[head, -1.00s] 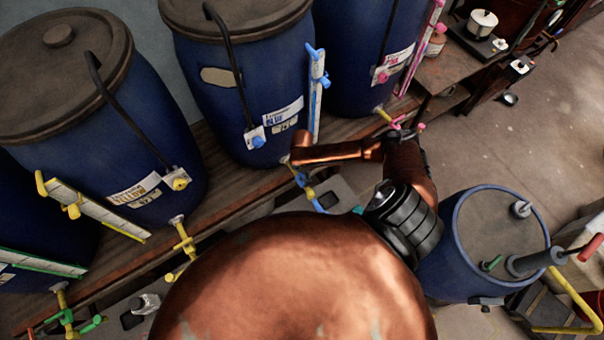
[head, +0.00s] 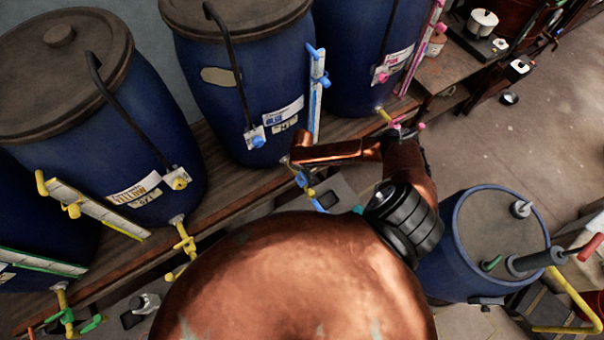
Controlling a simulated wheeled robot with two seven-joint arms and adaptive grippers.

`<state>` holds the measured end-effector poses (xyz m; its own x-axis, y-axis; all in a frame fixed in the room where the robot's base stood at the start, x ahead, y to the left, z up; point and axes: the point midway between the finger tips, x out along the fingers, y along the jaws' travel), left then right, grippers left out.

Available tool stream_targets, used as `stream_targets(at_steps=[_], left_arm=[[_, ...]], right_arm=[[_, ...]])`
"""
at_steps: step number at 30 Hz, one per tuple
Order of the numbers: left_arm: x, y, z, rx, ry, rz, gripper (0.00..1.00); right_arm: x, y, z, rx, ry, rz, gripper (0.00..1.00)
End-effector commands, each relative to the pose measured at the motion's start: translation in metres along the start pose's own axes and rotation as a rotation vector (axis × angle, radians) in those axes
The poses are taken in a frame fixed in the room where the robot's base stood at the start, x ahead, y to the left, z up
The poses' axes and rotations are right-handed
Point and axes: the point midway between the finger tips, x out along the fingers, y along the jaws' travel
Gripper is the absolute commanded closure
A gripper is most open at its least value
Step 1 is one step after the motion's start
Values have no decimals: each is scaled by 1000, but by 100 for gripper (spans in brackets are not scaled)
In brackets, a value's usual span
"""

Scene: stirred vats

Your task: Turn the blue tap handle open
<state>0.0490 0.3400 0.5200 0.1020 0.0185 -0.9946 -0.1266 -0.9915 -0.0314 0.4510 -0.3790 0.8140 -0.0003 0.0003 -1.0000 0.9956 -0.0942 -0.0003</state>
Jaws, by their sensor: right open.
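The blue tap (head: 301,179) sits low at the front of the middle vat, over the bench edge. Its blue handle part (head: 318,205) shows below a yellow piece. My right gripper (head: 291,160) comes in from the right on a copper-coloured arm, its end just above the tap at the tap's outlet from the vat. It is open, but its fingers are small and partly hidden, and I cannot tell whether they touch the tap. My left gripper is not in view.
The middle blue vat (head: 245,85) stands behind the tap, with a sight gauge (head: 317,95) beside it. A yellow tap (head: 183,240) is to the left, a pink tap (head: 397,128) to the right. A blue drum (head: 437,265) stands at the right on the floor.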

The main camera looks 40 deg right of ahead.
Motion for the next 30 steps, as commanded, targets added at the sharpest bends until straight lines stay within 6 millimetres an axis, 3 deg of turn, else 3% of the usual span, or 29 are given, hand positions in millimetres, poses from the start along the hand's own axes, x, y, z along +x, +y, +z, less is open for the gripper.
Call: stream_targets(at_steps=[11,24,30], left_arm=[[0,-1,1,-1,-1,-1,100],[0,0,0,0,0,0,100],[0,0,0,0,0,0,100]], right_arm=[[-10,1,0,1,1,2,22],[-95,0,1,0,-1,2,22],[-116,0,1,1,0,0,22]])
